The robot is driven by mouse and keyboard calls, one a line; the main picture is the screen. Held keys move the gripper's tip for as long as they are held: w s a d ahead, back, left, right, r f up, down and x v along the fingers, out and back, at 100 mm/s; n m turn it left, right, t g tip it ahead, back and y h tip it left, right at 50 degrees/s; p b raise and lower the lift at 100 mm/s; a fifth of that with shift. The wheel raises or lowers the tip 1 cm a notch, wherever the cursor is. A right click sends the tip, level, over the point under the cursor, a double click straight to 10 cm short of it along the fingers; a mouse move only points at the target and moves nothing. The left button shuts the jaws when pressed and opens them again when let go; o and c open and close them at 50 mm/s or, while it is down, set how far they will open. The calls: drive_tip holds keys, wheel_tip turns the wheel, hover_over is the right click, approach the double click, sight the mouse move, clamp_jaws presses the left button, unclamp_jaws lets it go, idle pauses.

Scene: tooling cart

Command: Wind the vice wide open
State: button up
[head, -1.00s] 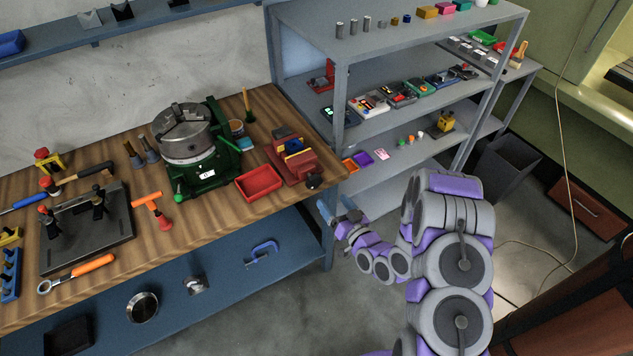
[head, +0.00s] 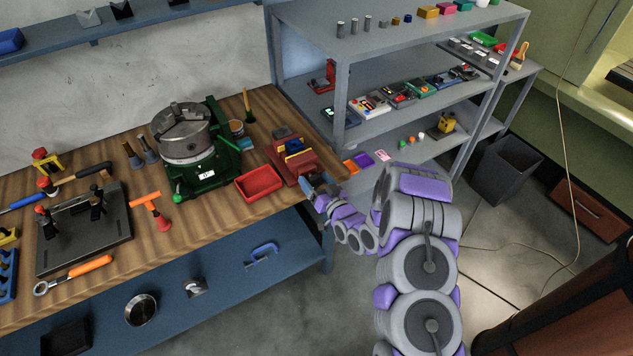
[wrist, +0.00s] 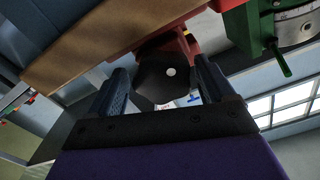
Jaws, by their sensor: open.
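The red vice (head: 292,160) sits at the right end of the wooden bench, with yellow and blue pieces at its jaws. My gripper (head: 314,187) is at the vice's front end, just off the bench edge, and hides the vice's black knob in the head view. In the wrist view, the black knob (wrist: 160,82) with a pale centre dot lies between the two open fingers of my gripper (wrist: 164,74). The red vice body (wrist: 125,25) is beyond it. I cannot tell whether the fingers touch the knob.
A red tray (head: 259,183) stands left of the vice. A green machine with a round chuck (head: 184,135) stands behind that; its green handle (wrist: 279,62) shows in the wrist view. A grey shelf rack (head: 345,75) rises at the right.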

drive_tip(key=shift+a, duration=0.3)
drive_tip(key=shift+c, duration=0.5)
drive_tip(key=shift+a+f, duration=0.1)
drive_tip(key=shift+c, duration=0.7)
drive_tip(key=shift+w+d, duration=0.1)
drive_tip(key=shift+d, duration=0.1)
drive_tip(key=c, duration=0.8)
drive_tip(key=shift+o, duration=0.2)
drive_tip(key=shift+n, duration=0.3)
drive_tip(key=n+p, duration=0.1)
drive_tip(key=n, duration=0.1)
drive_tip(key=shift+n, duration=0.3)
drive_tip(key=n, duration=0.3)
drive_tip(key=shift+n, duration=0.3)
drive_tip(key=n+b, duration=0.3)
drive_tip(key=n, duration=0.2)
drive_tip(key=shift+a, duration=0.15)
drive_tip(key=shift+a+n+b, duration=0.1)
drive_tip(key=shift+n+b, duration=0.85)
drive_tip(key=shift+n, duration=0.15)
